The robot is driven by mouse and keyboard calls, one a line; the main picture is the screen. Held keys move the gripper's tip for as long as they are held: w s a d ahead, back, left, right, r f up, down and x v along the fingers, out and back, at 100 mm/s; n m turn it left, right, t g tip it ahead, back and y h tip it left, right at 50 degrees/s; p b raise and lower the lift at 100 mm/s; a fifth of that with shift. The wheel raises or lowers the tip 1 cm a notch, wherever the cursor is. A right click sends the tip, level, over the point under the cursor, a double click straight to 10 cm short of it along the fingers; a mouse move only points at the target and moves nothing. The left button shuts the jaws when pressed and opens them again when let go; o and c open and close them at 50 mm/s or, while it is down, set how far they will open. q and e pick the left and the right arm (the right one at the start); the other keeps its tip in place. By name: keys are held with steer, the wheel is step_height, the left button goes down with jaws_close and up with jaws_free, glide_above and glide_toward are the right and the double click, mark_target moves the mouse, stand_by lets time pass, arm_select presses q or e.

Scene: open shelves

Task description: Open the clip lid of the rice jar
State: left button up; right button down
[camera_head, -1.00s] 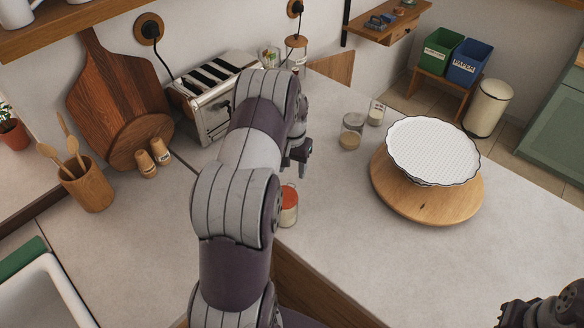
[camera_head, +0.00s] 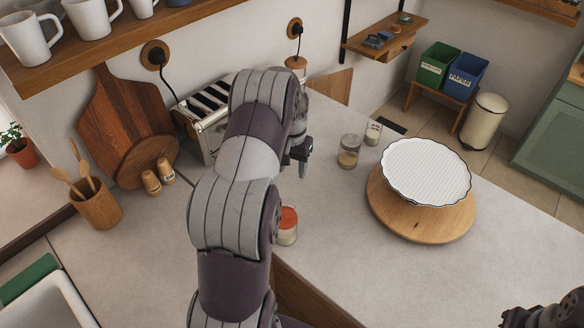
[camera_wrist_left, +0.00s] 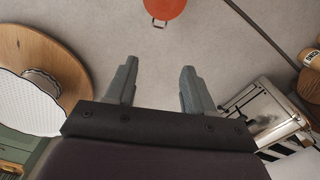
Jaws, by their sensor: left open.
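A small jar with an orange lid (camera_head: 289,218) and pale contents stands upright on the counter, partly hidden by my left arm in the head view. I take it for the rice jar; no label is readable. In the left wrist view its orange lid (camera_wrist_left: 163,8) is cut by the top edge, with a small wire clip on its near side. The lid looks shut. My left gripper (camera_head: 302,165) is beyond the jar in the head view. In the left wrist view this gripper (camera_wrist_left: 156,85) is open and empty, apart from the jar. Part of my right arm shows bottom right; its fingers are unclear.
A toaster (camera_head: 207,120) stands behind my left arm. Counter around the orange-lidded jar is clear.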

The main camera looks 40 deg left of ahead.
arm_select(q)
step_height(320, 180, up, 2)
steer(key=shift+r+p, duration=0.1)
steer(key=shift+p, duration=0.4)
step_height(320, 180, up, 12)
steer(key=p, duration=0.3)
steer(key=shift+r+p, duration=0.25)
steer(key=shift+p, duration=0.1)
